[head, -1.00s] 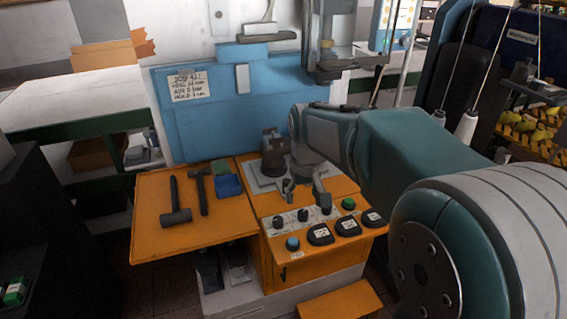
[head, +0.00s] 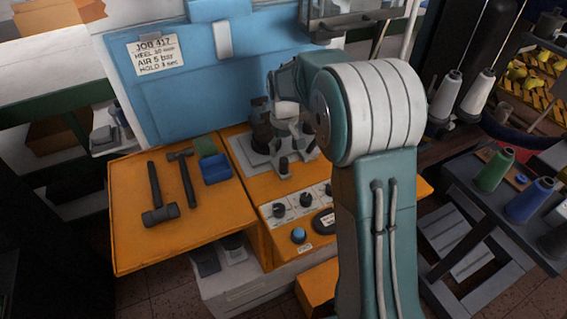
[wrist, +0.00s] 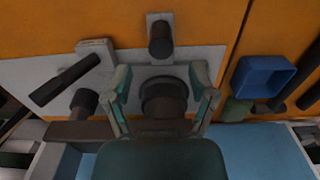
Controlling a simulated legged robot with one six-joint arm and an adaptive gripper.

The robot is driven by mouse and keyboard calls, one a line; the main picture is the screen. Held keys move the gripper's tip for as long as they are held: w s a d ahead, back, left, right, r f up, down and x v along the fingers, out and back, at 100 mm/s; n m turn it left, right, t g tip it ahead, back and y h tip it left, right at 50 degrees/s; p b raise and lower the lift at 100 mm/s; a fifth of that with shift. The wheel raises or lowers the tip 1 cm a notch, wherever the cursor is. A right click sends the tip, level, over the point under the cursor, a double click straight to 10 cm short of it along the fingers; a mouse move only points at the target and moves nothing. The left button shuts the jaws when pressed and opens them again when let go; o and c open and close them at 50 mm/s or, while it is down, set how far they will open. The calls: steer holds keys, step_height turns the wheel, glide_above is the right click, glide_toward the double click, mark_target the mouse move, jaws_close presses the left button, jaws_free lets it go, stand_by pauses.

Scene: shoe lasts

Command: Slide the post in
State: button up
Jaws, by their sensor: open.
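In the wrist view my gripper (wrist: 161,82) is open, with one finger on each side of a dark, round upright post (wrist: 164,100). I cannot tell whether the fingers touch it. In the head view a dark brown post (head: 262,131) stands on the grey plate (head: 243,152) of the orange bench. My gripper is mostly hidden there by my arm. A short dark stub (wrist: 160,42) stands toward the bench front, and it also shows in the head view (head: 284,167). A dark lever (wrist: 64,80) and a dark knob (wrist: 83,100) lie left of my gripper in the wrist view.
The orange side shelf (head: 130,215) holds two hammers, a blue tray (head: 216,169) and a green piece. The blue machine panel (head: 180,90) rises behind. Knobs and buttons (head: 299,235) line the bench front. Thread spools (head: 495,170) stand at the right.

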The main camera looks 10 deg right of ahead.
mark_target(284, 160)
step_height(284, 160, down, 7)
steer(key=shift+a, duration=0.1)
stand_by(0.3)
jaws_close()
